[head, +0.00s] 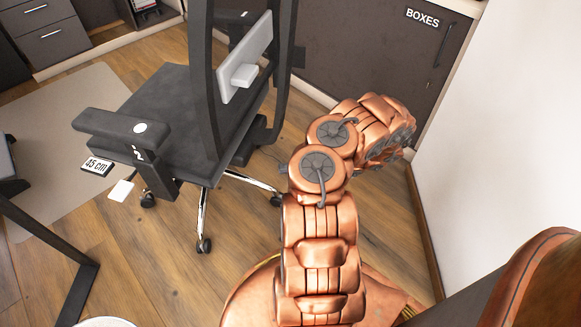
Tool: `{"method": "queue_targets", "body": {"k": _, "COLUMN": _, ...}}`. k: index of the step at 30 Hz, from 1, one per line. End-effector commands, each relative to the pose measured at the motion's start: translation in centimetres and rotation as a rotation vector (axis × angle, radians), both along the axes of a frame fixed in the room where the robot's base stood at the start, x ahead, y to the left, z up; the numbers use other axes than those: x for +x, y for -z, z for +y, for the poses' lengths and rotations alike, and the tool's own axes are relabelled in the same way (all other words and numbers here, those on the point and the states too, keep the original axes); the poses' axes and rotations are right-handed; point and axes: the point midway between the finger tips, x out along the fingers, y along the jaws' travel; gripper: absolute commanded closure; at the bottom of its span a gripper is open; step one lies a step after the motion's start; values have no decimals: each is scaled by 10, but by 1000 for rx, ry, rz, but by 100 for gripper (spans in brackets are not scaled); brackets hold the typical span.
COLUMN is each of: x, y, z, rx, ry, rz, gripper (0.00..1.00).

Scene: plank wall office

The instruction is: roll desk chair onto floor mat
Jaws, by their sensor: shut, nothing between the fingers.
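The desk chair (165,105) is dark grey, with a black back frame, a pale panel on the back and chrome legs. It stands upright on the plank floor, right of the floor mat (55,110). The visible casters (204,245) are on wood. Its seat and armrest (125,130) cover part of the mat's right edge, so I cannot tell whether a hidden caster touches the mat. The mat is flat and light grey-beige. My copper arm is folded right of the chair, with a gap on the floor between. My gripper is hidden behind the arm links.
A black desk frame (75,290) stands at the lower left, beside the mat. Drawers (50,40) are at the top left. A dark cabinet marked BOXES (385,60) and a white wall (520,130) bound the right. Bare floor (150,270) lies in front of the chair.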

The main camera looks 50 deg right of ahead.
Motion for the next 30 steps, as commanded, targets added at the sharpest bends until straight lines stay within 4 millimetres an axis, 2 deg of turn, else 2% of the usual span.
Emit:
{"method": "queue_targets", "body": {"k": 14, "x": 43, "y": 1, "z": 50, "rx": 1, "ry": -1, "rz": -5, "gripper": 100}}
{"method": "queue_targets", "body": {"k": 21, "x": 72, "y": 3, "z": 52, "rx": -2, "ry": 1, "rz": -1, "gripper": 100}}
{"method": "queue_targets", "body": {"k": 30, "x": 82, "y": 0, "z": 53, "rx": -1, "ry": 2, "rz": -1, "gripper": 100}}
